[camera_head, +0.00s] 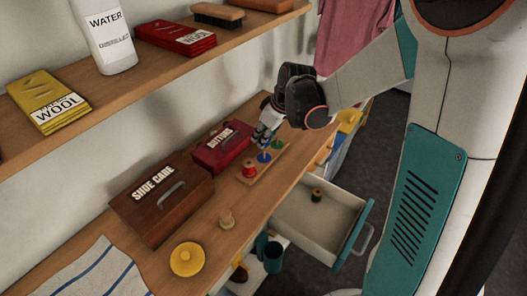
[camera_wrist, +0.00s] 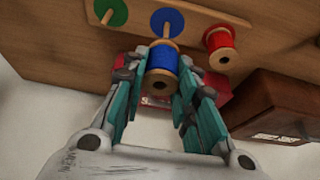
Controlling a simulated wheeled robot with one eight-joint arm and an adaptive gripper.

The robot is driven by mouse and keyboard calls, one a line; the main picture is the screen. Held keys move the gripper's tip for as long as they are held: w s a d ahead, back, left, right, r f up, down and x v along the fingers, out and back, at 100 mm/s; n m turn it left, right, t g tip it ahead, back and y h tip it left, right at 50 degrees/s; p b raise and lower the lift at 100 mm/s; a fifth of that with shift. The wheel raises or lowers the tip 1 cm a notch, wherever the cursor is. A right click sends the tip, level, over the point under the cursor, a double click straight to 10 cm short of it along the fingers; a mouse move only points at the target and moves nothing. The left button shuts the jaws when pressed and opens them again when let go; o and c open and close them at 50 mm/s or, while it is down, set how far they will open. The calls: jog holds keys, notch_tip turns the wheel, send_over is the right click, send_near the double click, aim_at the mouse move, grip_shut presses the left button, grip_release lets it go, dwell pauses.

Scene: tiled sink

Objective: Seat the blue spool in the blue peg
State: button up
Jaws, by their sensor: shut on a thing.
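The blue spool (camera_wrist: 161,66) has blue thread and pale wooden ends. My gripper (camera_wrist: 159,84) is shut on it, with teal fingers on both sides; my gripper also shows over the board in the head view (camera_head: 262,138). The blue peg (camera_wrist: 166,30) is a wooden pin rising from a blue disc (camera_wrist: 167,17) on the wooden peg board (camera_wrist: 139,14). The spool is in line with the peg and clear of the blue disc. I cannot tell whether the peg tip is inside the spool's hole. The blue disc also shows in the head view (camera_head: 264,156).
A red spool (camera_wrist: 221,45) sits on the board beside the blue peg; the green peg's disc (camera_wrist: 112,11) is bare. A red buttons box (camera_head: 222,148) and brown shoe care box (camera_head: 162,200) stand near. An open drawer (camera_head: 318,218) holds a green spool (camera_head: 317,196).

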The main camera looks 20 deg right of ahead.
aim_at(264, 149)
jog(key=shift+f+b, duration=0.8)
jog(key=shift+f, duration=1.95)
jog(key=shift+f, duration=0.2)
jog(key=o, duration=0.9)
jog(key=shift+c, duration=0.2)
jog(key=shift+r, duration=0.2)
jog(key=shift+s+d+r, duration=0.1)
jog(key=shift+r, duration=0.25)
jog(key=p+v, duration=0.4)
jog(key=v, duration=0.7)
jog(key=shift+r, duration=0.2)
